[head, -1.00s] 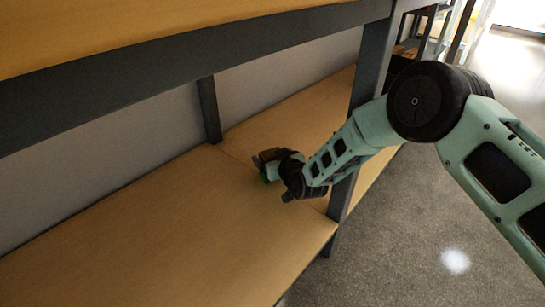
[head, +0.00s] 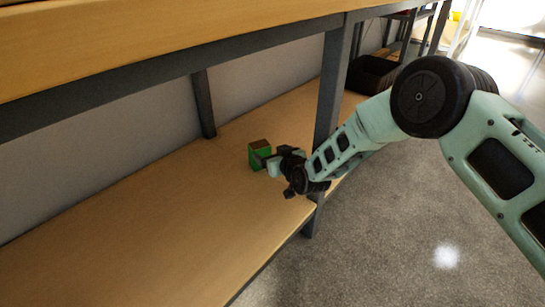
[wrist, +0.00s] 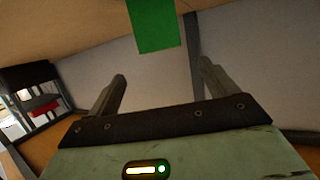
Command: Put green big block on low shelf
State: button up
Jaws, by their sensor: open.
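The green big block (head: 259,156), with a brown top, stands upright on the wooden low shelf (head: 170,225), near its middle and close to the dark post. My gripper (head: 272,158) is low over the shelf, just to the right of the block. In the wrist view my gripper's two fingers (wrist: 163,72) are spread with nothing between them. The green block (wrist: 153,25) shows there beyond the fingertips, cut by the top edge. The block's right side is partly hidden by my gripper in the head view.
A dark post (head: 330,90) stands close behind my forearm. The upper shelf board (head: 150,50) hangs over the low shelf. A black bin (head: 375,73) sits farther back on the right. The left part of the low shelf is clear.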

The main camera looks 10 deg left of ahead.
jog(key=s+d+r+g+h, duration=0.1)
jog(key=s+d+r+g, duration=0.2)
jog(key=s+r, duration=0.5)
jog(key=s+d+r+g+h, duration=0.2)
jog(key=s+d+r+g, duration=0.3)
jog(key=s, duration=0.6)
jog(key=s+d+r+g+h, duration=0.1)
jog(key=s+d+r+h, duration=0.1)
jog(key=s+d, duration=0.7)
jog(key=s+d+r+g+h, duration=0.2)
jog(key=s+d, duration=0.7)
jog(key=s, duration=0.7)
jog(key=shift+s+d+r+g+h, duration=0.25)
jog(key=shift+d+r+g+h, duration=0.1)
jog(key=shift+r+h, duration=0.25)
notch_tip(320, 180, up, 51)
jog(key=p, duration=5.1)
jog(key=shift+r+p, duration=0.2)
jog(key=shift+p, duration=0.1)
